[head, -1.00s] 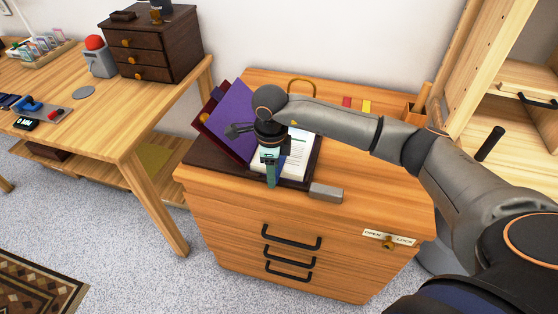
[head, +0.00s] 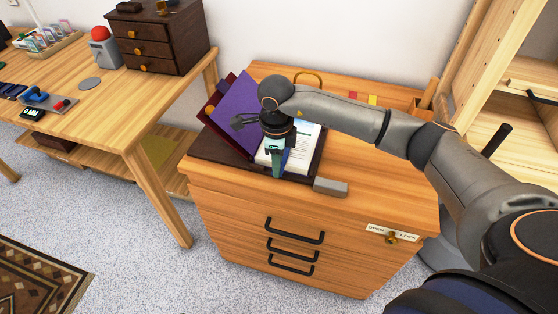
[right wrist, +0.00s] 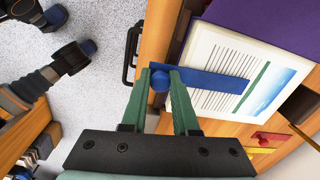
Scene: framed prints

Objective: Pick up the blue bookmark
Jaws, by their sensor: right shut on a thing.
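The blue bookmark (right wrist: 212,80) is a flat strip with a rounded blue end, lying across the printed white page (right wrist: 225,55) in the right wrist view. My right gripper (right wrist: 160,78) has its green fingers closed on the rounded end, near the front edge of the cabinet. In the head view the right gripper (head: 277,168) points down at the front of the open book or folder, and a bit of the blue bookmark (head: 285,156) shows beside it. The fingers and wrist hide part of the page. My left gripper is not in the head view.
The page lies in a dark holder (head: 220,147) on the wooden cabinet (head: 360,170), beside a purple cover (head: 233,112). A grey block (head: 330,187) sits to the right at the front edge. A wooden table (head: 130,110) stands left. The cabinet top's right side is mostly clear.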

